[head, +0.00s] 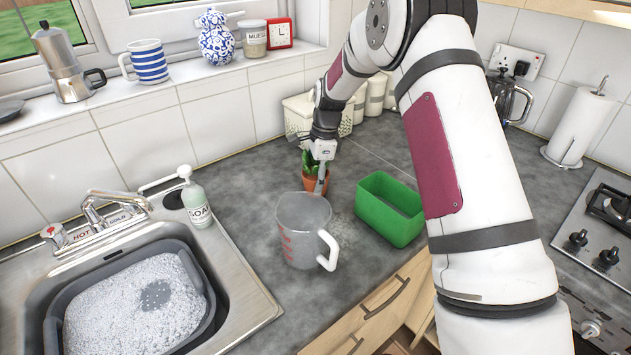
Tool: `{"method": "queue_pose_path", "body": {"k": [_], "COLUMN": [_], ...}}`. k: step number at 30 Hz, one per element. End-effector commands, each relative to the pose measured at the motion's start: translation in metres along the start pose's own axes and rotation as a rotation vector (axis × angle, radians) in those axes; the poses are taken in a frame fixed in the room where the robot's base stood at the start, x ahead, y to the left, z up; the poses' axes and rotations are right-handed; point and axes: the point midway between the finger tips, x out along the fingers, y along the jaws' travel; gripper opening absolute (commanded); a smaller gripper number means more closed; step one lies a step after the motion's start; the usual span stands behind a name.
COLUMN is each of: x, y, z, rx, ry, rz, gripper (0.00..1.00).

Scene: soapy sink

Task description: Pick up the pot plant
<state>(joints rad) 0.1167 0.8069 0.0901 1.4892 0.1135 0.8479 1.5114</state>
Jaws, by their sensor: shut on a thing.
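The pot plant, a small terracotta pot with a green plant (310,184), stands on the grey worktop, behind the measuring jug in the head view. My gripper (320,178) reaches down from behind and above, and is shut on the pot's right side. The jug hides the lower front of the pot, so I cannot tell whether its base touches the worktop. The far finger is partly hidden by the plant.
A clear measuring jug (300,232) stands just in front of the pot. A green box (390,209) is to the right, a white basket (312,115) behind. A soap bottle (196,199) and a soapy sink (135,300) are left. Worktop left of the pot is clear.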

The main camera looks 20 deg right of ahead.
Motion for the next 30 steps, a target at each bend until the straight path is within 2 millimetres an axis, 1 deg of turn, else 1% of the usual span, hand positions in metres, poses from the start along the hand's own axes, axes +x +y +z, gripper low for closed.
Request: {"method": "queue_pose_path", "body": {"k": [4,7,15,20,26,30], "x": [-0.004,-0.015,-0.066,-0.089,-0.11,-0.128], "y": [-0.001,-0.002,-0.002,-0.001,0.008,0.022], "z": [0.001,0.002,0.01,0.013,0.009,-0.001], "rx": [-0.001,-0.001,-0.001,-0.001,0.0,0.002], "ry": [0.0,0.001,0.0,0.0,0.001,0.0], "rz": [-0.002,-0.004,-0.005,-0.003,-0.001,-0.002], "gripper": [0.21,0.21,0.21,0.21,0.21,0.21]}}
